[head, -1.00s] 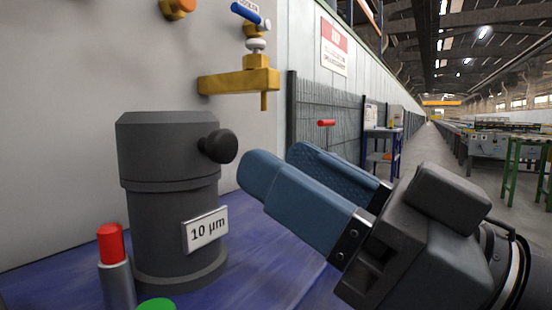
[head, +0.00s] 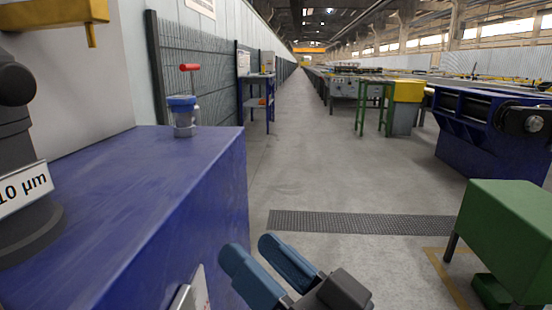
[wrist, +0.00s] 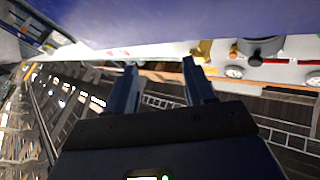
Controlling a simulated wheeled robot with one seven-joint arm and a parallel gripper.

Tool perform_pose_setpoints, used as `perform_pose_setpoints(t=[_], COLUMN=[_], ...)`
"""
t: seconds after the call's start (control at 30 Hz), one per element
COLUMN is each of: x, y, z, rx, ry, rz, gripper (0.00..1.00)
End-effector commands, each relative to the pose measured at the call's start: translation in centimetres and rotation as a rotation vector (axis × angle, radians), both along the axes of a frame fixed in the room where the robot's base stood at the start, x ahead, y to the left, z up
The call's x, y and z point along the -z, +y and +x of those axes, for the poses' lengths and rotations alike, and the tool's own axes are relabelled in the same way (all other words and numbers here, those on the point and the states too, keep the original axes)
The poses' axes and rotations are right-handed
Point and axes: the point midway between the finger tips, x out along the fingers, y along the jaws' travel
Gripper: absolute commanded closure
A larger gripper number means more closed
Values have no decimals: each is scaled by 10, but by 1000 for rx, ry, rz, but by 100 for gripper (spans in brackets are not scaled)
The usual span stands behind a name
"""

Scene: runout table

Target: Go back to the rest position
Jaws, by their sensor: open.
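My gripper (head: 268,268) is low in the head view, just right of the blue cabinet's side, with its two blue fingers apart and nothing between them. In the wrist view my gripper (wrist: 160,78) also shows open and empty. The dark grey cylinder (head: 12,135) with a "10 µm" label (head: 24,188) and a black knob stands on the blue cabinet top (head: 150,180), cut off by the left edge of the head view. My gripper is apart from it.
A floor grating (head: 350,224) crosses the aisle. A green box (head: 508,228) is at the right, with a blue machine (head: 485,135) behind it. The aisle between is clear.

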Motion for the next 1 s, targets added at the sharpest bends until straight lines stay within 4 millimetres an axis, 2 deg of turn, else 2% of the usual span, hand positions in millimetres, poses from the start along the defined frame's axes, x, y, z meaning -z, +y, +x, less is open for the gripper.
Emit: perform_pose_setpoints(t=[0.03,0.2,0.37,0.5,0.7,0.9,1.0], x=[23,83,131,164,195,207,207], y=[-14,-59,-101,-135,-178,-208,-217], z=[-3,-21,-51,-87,-148,-211,-236], rx=[57,243,404,528,669,758,779], ry=[46,154,233,286,335,358,360], rz=[-7,-44,-102,-170,-289,-423,-479], gripper=[46,46,46,46,46,46,46])
